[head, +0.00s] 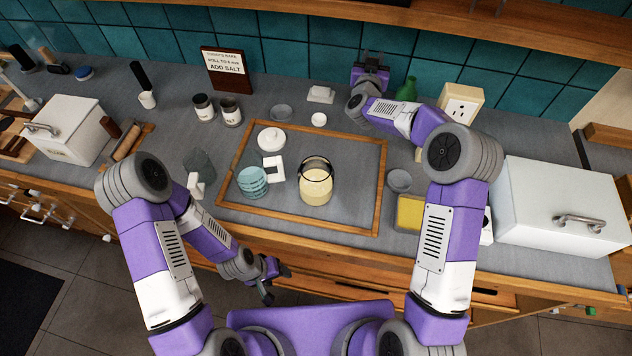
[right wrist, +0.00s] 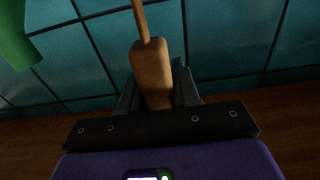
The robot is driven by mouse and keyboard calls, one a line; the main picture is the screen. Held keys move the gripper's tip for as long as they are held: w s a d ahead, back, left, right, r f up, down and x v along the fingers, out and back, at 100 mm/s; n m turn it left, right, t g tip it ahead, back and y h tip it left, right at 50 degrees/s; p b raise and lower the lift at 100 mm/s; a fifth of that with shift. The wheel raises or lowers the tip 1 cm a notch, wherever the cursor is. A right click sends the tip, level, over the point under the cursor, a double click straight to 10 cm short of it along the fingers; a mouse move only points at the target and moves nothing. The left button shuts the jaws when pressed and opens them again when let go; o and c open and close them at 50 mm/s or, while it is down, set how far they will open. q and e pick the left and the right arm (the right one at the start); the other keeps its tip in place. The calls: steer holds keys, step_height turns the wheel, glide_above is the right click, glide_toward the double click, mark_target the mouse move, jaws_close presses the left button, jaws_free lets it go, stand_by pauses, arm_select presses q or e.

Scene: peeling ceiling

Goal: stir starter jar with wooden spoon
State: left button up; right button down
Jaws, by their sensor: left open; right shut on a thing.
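The starter jar (head: 317,186) is a clear glass jar with pale cream contents, upright on the counter inside a wooden-framed area. Its top looks open. My right gripper (head: 370,66) is at the back of the counter near the tiled wall, well behind the jar. In the right wrist view it is shut on a wooden tool, seemingly the wooden spoon (right wrist: 150,70), by its thick handle; a thin shaft runs up out of the picture. The spoon's far end is hidden. My left gripper (head: 272,279) is open and empty, low in front of the counter's front edge.
Inside the wooden frame (head: 381,190) are a light-blue ribbed item (head: 252,182), a white lid-like disc (head: 271,139) and a small white block (head: 273,168). A green bottle (head: 407,88) stands beside my right arm. A white box (head: 560,205) is at right.

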step_height(320, 180, up, 10)
steer(key=p, duration=0.6)
steer(key=shift+f, duration=0.15)
stand_by(0.3)
steer(key=shift+f, duration=0.1)
